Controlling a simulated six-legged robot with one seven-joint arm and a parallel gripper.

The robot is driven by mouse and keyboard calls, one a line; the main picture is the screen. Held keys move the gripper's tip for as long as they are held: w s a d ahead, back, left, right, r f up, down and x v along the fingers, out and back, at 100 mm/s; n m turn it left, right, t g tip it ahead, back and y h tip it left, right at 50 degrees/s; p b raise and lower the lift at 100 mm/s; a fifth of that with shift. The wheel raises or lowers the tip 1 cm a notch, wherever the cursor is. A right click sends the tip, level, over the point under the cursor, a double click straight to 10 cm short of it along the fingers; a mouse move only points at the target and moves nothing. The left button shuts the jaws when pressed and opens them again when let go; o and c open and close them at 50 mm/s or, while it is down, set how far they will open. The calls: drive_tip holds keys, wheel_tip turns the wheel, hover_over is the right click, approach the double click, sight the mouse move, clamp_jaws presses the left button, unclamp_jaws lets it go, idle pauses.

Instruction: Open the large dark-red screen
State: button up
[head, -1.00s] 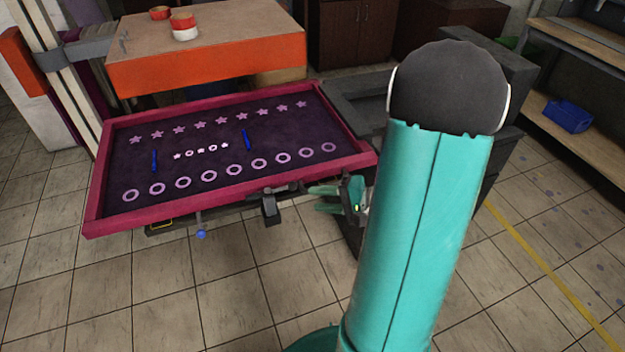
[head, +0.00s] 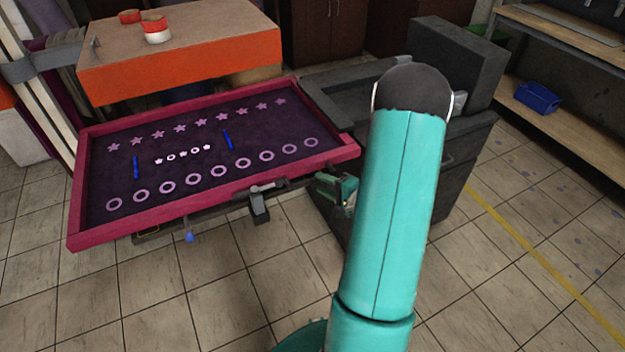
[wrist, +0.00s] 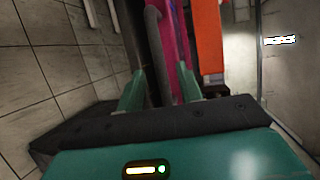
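The large screen has a dark-red frame (head: 215,199) around a dark purple panel with rows of stars and rings. It lies roughly flat at the left of the head view. My gripper (head: 336,187) is just below the near right corner of the frame in the head view, partly hidden by my arm. In the wrist view, my gripper (wrist: 158,84) has its two green fingers apart. The dark-red frame (wrist: 175,50) and a grey bar (wrist: 157,50) show in the gap, beyond the fingertips. I cannot tell whether the fingers touch either.
An orange-sided table (head: 185,68) with red-and-white rolls (head: 156,31) stands behind the screen. A dark grey unit (head: 455,70) is close on the right of my gripper. A shelf with a blue bin (head: 537,97) stands far right. The tiled floor in front is clear.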

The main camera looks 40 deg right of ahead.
sight(315, 180)
drive_tip(key=w, duration=0.3)
drive_tip(key=w+f, duration=0.1)
drive_tip(key=shift+w+a, duration=0.25)
drive_tip(key=shift+a, duration=0.05)
drive_tip(key=shift+r, duration=0.1)
clamp_jaws()
